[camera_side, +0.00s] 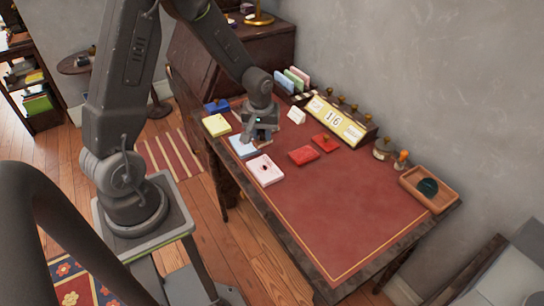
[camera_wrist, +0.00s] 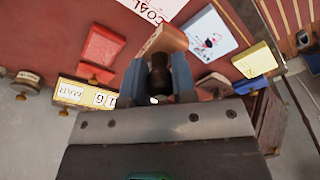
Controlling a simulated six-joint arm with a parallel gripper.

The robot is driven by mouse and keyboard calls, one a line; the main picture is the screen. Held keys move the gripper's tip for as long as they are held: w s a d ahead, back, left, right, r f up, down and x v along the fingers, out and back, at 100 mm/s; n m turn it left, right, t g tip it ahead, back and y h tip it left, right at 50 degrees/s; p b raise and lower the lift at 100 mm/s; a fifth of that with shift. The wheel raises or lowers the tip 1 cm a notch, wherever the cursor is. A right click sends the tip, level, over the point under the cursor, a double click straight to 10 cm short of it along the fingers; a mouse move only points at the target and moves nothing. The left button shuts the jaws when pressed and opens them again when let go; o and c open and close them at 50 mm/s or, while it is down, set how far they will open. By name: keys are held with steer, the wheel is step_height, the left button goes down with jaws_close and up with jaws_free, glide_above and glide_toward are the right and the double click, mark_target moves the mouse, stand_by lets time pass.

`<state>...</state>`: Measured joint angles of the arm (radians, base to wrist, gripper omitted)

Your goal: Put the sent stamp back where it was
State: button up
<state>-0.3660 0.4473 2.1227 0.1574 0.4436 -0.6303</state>
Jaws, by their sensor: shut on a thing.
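My gripper (camera_side: 262,134) is over the left part of the red desk top, near the pale blue card (camera_side: 243,147). In the wrist view my gripper (camera_wrist: 159,85) is shut on a stamp with a dark, rounded handle (camera_wrist: 160,72) and a wooden block (camera_wrist: 166,40). I cannot read the stamp's face, so I cannot tell if it is the sent stamp. In the side view the held stamp is mostly hidden. A rack with several brass-coloured knobs (camera_side: 341,98) stands behind the date display (camera_side: 338,121) at the desk's back.
A pink-white card (camera_side: 265,170), red pieces (camera_side: 303,155) and a yellow card (camera_side: 217,125) lie on the desk. A white block (camera_side: 297,115) stands near the rack. A wooden tray (camera_side: 448,201) is at the right. The front right of the desk is clear.

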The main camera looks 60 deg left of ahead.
steer(key=w+a+r, duration=0.2)
steer(key=a, duration=1.2)
steer(key=shift+m, duration=0.4)
steer(key=w+d+f, duration=0.2)
steer(key=w, duration=0.1)
steer(key=w+d+f, duration=0.2)
steer(key=w, duration=0.1)
steer(key=w+d+f, duration=0.2)
steer(key=w+d, duration=0.1)
steer(key=shift+d+f, duration=0.1)
steer(key=shift+f, duration=2.3)
steer(key=shift+f, duration=0.15)
steer(key=o, duration=0.8)
